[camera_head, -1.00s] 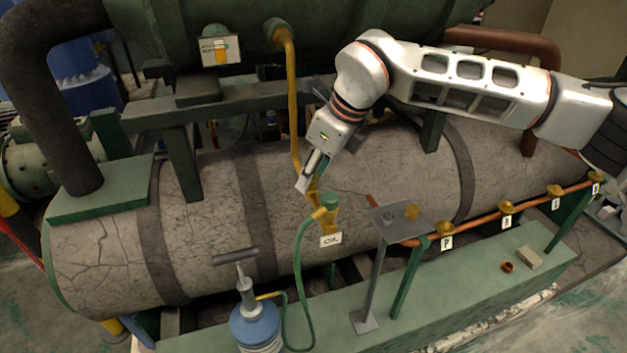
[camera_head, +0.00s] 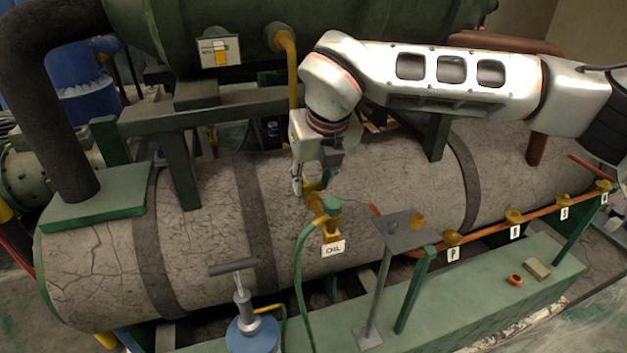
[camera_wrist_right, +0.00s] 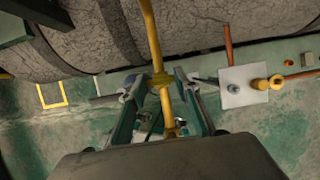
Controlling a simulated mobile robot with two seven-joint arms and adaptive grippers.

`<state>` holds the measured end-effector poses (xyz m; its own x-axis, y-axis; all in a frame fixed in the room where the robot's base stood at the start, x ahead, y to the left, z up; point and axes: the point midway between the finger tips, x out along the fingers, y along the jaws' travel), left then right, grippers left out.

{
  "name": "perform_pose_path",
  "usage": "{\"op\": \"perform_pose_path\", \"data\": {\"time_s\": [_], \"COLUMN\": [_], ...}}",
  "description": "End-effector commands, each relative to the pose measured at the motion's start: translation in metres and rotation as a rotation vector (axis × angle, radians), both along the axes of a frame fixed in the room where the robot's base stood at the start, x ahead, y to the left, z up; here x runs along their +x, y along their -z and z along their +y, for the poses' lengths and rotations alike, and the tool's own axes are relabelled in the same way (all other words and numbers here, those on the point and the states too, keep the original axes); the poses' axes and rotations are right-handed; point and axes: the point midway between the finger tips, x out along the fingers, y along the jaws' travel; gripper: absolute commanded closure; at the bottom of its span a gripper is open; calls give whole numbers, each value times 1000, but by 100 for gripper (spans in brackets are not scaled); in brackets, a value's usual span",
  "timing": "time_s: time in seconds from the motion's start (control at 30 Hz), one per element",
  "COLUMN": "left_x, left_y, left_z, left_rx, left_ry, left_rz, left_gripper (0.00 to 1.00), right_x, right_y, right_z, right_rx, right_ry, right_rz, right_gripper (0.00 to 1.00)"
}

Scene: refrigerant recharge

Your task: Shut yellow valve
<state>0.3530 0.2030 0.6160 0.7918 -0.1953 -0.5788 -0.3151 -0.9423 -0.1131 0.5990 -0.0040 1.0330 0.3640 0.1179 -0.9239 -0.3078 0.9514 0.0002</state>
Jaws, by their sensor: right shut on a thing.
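The yellow valve (camera_head: 314,187) sits on the yellow pipe above the OIL label, partly hidden by my right gripper (camera_head: 312,182). That gripper points down with one finger on each side of the valve. In the right wrist view the yellow valve (camera_wrist_right: 160,81) lies between the two fingertips of my right gripper (camera_wrist_right: 158,88), which are shut on it. The yellow pipe (camera_wrist_right: 151,35) runs up and down through the grip. My left gripper is not in view.
A green hose (camera_head: 299,270) joins the fitting below the valve. A hand pump (camera_head: 250,333) stands at the front. A grey stand (camera_head: 404,225) is to the right, beside a copper pipe (camera_head: 485,230) with several small valves. The large cracked tank (camera_head: 205,215) lies behind.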

Motion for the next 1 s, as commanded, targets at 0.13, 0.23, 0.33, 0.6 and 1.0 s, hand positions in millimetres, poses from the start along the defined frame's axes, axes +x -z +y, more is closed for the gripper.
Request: {"op": "perform_pose_path", "data": {"time_s": [0.13,0.23,0.33,0.6,1.0], "left_x": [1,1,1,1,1], "left_y": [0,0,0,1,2], "left_z": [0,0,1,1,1], "left_rx": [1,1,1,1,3], "left_ry": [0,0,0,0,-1], "left_rz": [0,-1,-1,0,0], "left_gripper": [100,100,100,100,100], "right_x": [0,0,0,0,-2], "right_y": [0,0,-1,0,-7], "right_z": [0,0,0,0,-1], "right_rx": [1,0,0,1,1], "right_ry": [14,16,16,16,14], "right_rz": [-1,-1,-1,0,-2], "right_gripper": [90,90,90,51,51]}}
